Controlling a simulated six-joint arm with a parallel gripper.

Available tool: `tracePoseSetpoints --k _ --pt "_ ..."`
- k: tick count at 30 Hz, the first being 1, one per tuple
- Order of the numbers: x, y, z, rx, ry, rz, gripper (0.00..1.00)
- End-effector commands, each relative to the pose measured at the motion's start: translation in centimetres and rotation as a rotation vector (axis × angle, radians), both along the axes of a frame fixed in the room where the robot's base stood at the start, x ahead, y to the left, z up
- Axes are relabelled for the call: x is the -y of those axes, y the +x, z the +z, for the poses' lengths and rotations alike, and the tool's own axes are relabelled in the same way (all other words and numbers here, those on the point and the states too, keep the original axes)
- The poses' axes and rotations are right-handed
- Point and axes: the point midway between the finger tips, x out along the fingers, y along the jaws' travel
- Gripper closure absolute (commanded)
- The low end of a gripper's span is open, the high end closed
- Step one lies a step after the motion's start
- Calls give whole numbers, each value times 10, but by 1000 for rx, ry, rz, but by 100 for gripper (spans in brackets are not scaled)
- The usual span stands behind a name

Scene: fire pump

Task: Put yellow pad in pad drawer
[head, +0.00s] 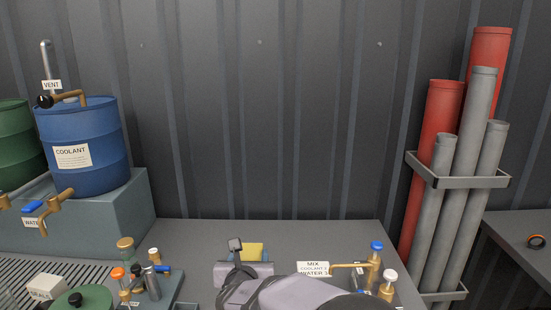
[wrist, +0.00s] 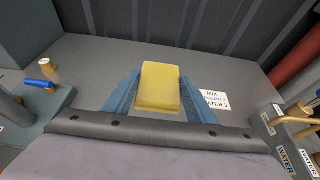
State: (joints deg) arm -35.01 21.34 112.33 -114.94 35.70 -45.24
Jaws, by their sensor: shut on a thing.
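The yellow pad (wrist: 160,86) is a small rectangular block held between the two blue fingers of my gripper (wrist: 157,92) in the wrist view. My gripper is shut on it, with one finger against each side. In the head view the pad (head: 252,252) shows as a small yellow patch beyond my wrist, above the grey bench, and the fingers are mostly hidden there by my arm. I cannot tell from these views how high the pad is above the bench. No drawer marked for pads can be made out in either view.
A blue coolant drum (head: 82,140) stands at the left. A small valve assembly (head: 140,280) sits left of my gripper. A white mix label (head: 313,268) and brass taps (head: 372,268) are at the right. The back of the bench (head: 200,232) is clear up to the wall.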

Motion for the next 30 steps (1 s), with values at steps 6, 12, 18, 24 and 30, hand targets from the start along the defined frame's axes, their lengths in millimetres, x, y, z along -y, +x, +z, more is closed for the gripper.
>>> tracePoseSetpoints --k 6,12,18,24,30 --pt "0 0 40 0 0 0 71" --pt "0 0 49 0 0 0 71" --pt "0 0 47 0 0 0 71" --pt "0 0 47 0 0 0 71" --pt "0 0 47 0 0 0 71"
